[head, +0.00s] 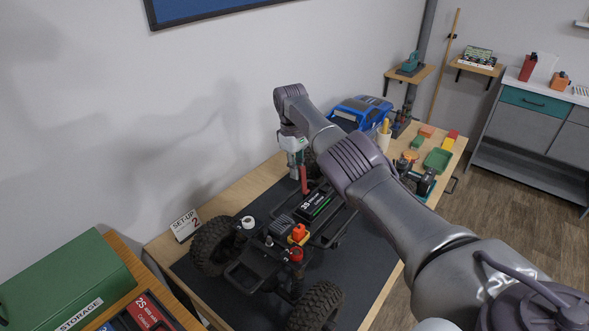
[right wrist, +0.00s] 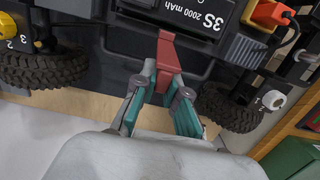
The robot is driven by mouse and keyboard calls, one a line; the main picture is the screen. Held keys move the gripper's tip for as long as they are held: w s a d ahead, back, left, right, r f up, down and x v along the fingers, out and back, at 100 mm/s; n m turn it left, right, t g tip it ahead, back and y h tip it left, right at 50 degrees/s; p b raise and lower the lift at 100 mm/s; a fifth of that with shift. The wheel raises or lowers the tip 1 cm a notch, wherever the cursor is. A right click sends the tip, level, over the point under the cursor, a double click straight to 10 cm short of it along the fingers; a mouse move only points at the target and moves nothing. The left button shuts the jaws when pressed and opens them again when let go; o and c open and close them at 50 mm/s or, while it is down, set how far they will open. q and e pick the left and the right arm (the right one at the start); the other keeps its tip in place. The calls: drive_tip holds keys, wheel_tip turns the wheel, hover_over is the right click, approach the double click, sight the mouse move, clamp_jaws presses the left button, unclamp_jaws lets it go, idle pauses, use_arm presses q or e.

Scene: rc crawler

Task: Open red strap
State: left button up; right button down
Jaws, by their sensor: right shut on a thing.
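The red strap (head: 304,181) stands up beside the battery on the crawler chassis. It also shows in the right wrist view (right wrist: 167,52), running from the edge of the black 3S battery (right wrist: 196,14) to between my fingers. My right gripper (right wrist: 160,88) is shut on the strap's free end. In the head view my right gripper (head: 296,165) is above the far side of the chassis, reaching down. The battery (head: 316,203) lies in the chassis middle; the strap's lower end is hard to make out. My left gripper is not in view.
The crawler has large black tyres (head: 315,306) and sits on a dark mat (head: 366,283) on a wooden table. A green storage box (head: 65,280) stands at left.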

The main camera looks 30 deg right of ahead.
idle(0.3)
drive_tip(key=c, duration=1.2)
unclamp_jaws()
wheel_tip(320, 180, up, 7)
drive_tip(key=shift+w+a+r, duration=0.15)
drive_tip(key=shift+w+r, duration=0.05)
drive_tip(key=shift+w, duration=0.2)
